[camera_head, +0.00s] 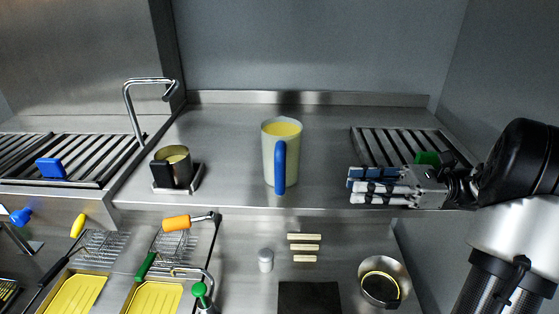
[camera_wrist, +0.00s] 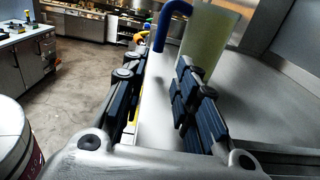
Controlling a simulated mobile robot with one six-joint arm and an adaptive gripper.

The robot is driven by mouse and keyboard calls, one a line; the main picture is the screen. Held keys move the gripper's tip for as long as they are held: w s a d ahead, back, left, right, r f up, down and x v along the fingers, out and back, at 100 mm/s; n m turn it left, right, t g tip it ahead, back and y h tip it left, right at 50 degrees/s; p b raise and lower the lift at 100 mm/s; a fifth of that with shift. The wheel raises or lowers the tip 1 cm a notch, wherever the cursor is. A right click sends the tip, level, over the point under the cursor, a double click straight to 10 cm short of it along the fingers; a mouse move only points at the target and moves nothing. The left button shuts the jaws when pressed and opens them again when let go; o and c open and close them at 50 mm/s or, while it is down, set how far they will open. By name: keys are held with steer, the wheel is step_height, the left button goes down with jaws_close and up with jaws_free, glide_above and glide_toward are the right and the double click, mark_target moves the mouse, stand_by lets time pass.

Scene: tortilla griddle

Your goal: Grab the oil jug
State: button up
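The oil jug (camera_head: 267,152) is a pale, translucent jug with yellow contents and a blue handle (camera_head: 280,166) facing the front. It stands upright on the steel counter (camera_head: 225,165), near its front edge. My gripper (camera_head: 349,185) is to the right of the jug, at about the height of its lower half, and points left toward it. A clear gap lies between them. In the wrist view the jug (camera_wrist: 208,40) and its blue handle are ahead, beyond the fingertips. My gripper (camera_wrist: 155,80) is open, with nothing between its fingers.
A metal cup with a black handle (camera_head: 162,174) stands on a small tray left of the jug. A slatted grate (camera_head: 380,142) lies behind my gripper. A faucet (camera_head: 133,105) rises at the left. Fryer baskets (camera_head: 172,252) and a round pot (camera_head: 398,270) are below the counter edge.

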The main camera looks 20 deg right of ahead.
glide_toward(280, 182)
steer(key=w+a, duration=0.1)
steer(key=a, duration=0.1)
steer(key=w+a+f, duration=0.1)
steer(key=shift+w+a, duration=0.15)
steer(key=shift+a, duration=0.25)
steer(key=p+x, duration=0.2)
steer(key=x, duration=0.4)
steer(key=shift+d, duration=0.15)
steer(key=shift+c, duration=0.4)
jaws_close()
